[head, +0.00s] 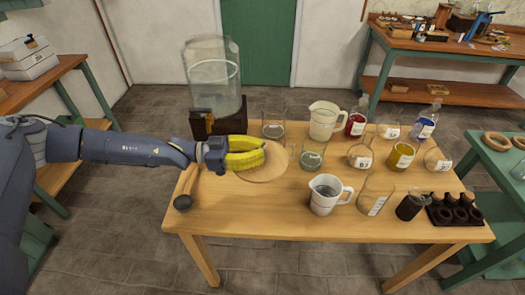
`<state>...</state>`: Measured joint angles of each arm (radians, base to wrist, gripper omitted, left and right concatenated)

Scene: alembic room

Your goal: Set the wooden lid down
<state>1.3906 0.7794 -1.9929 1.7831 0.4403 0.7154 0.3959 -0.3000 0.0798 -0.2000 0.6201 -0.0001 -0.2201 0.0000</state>
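The wooden lid (270,174) is a pale round disc at the back left of the wooden table, lying flat, at or just above the tabletop. My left gripper (262,153) has yellow fingers that reach over the lid's left part from the left and hide it. The fingers look close together, but whether they are shut on the lid cannot be made out. My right gripper is not in view.
A large clear glass vessel (213,75) on a dark base stands behind the gripper. A glass beaker (312,156) is just right of the lid, and a white mug (325,194) is in front. The table's front left is clear.

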